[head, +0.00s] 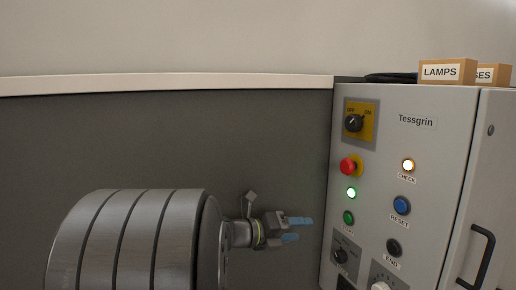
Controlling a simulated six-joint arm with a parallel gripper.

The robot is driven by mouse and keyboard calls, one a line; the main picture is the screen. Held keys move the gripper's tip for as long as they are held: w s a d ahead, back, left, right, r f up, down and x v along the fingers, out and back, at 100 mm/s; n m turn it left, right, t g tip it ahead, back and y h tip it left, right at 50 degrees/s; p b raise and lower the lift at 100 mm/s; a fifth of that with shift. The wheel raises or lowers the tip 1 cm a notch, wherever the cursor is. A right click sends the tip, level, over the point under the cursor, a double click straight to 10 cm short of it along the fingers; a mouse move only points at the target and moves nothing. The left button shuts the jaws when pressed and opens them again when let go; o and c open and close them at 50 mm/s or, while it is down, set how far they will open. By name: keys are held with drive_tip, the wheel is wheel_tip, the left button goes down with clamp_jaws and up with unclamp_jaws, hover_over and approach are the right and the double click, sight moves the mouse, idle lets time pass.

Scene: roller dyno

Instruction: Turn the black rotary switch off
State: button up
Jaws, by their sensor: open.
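The black rotary switch (353,123) sits on a yellow plate (369,127) at the upper left of the grey control cabinet's front. The plate carries the labels OFF at its left and ON at its right. The knob's white mark appears to slant toward the upper right, but it is small. My gripper (303,229), with blue fingertips, is open and empty. It is to the left of the cabinet and lower than the switch, clearly apart from it.
A black handle (482,255) projects at right. Boxes (447,71) stand on top.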

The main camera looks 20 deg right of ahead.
wheel_tip(320, 180, up, 15)
drive_tip(key=a+m+h, duration=0.1)
drive_tip(key=a+m, duration=0.2)
drive_tip(key=m, duration=0.2)
drive_tip(key=m+h, duration=0.1)
drive_tip(key=m, duration=0.4)
approach(349, 124)
drive_tip(key=d, duration=0.9)
drive_tip(key=shift+d, duration=0.2)
drive_tip(key=shift+c, duration=0.3)
drive_tip(key=c, duration=0.9)
